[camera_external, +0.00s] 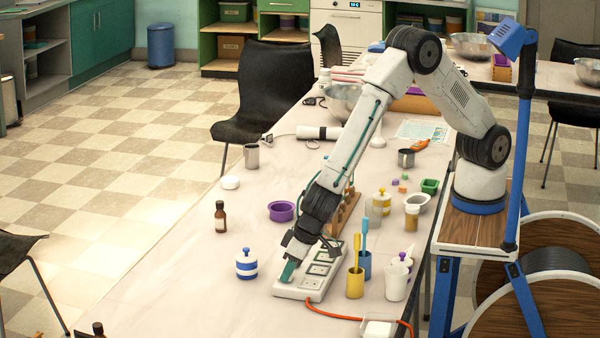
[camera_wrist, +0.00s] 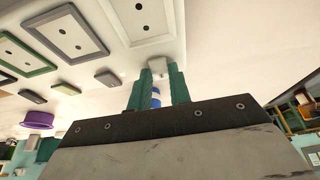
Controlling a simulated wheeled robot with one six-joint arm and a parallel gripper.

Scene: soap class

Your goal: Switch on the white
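A white panel (camera_external: 288,291) lies on the table with a row of framed sockets and small switches. In the wrist view, the white-framed socket (camera_wrist: 140,15) is at the top, with a small white switch (camera_wrist: 157,64) below it. My gripper (camera_wrist: 161,72) has teal fingers set a narrow gap apart, with their tips at the white switch. I cannot tell whether they touch it. In the external view, my gripper (camera_external: 288,271) points down at the panel's near left end and hides part of it. The white switch's on or off position is unclear.
Beside the white socket are a grey-framed socket (camera_wrist: 62,36) and grey switch (camera_wrist: 108,78), then a green switch (camera_wrist: 66,88). Yellow (camera_external: 355,284) and white (camera_external: 396,284) cups stand right. An orange cable (camera_external: 335,315) runs in front.

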